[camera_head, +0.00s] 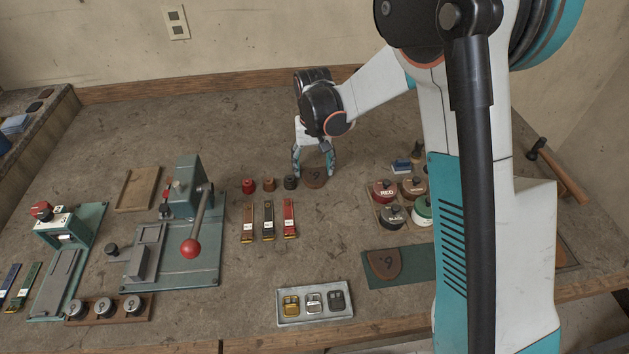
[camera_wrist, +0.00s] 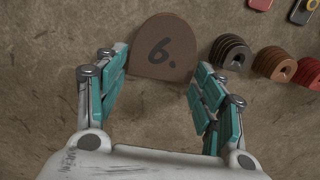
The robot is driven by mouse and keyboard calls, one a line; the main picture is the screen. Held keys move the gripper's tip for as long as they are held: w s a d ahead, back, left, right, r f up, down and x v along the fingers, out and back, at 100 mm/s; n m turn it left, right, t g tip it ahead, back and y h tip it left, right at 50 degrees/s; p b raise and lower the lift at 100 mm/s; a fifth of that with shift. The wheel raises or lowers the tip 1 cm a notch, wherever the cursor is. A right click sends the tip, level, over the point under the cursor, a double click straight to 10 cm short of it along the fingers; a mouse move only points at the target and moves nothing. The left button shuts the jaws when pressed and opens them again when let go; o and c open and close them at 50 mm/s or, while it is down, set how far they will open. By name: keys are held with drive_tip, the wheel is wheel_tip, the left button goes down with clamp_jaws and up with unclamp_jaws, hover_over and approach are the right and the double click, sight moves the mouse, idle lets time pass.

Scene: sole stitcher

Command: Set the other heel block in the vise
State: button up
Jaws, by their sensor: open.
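A brown, round-topped heel block (camera_head: 315,182) marked "6." lies on the table at the back middle. It also shows in the wrist view (camera_wrist: 163,50), flat, its straight edge toward my gripper. My gripper (camera_head: 314,170) points down over it, open and empty, with a fingertip on either side of its near part in the wrist view (camera_wrist: 158,65). A similar brown piece (camera_head: 385,264) marked "6." lies on a green mat (camera_head: 418,270) at front right. Two green fixtures stand left: one with a red-ball lever (camera_head: 190,248), one with a red knob (camera_head: 41,210). I cannot tell which is the vise.
The table behind the block is clear.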

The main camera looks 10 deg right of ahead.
drive_tip(key=shift+f, duration=0.15)
drive_tip(key=shift+c, duration=0.3)
drive_tip(key=c, duration=0.8)
drive_tip(key=shift+o, duration=0.2)
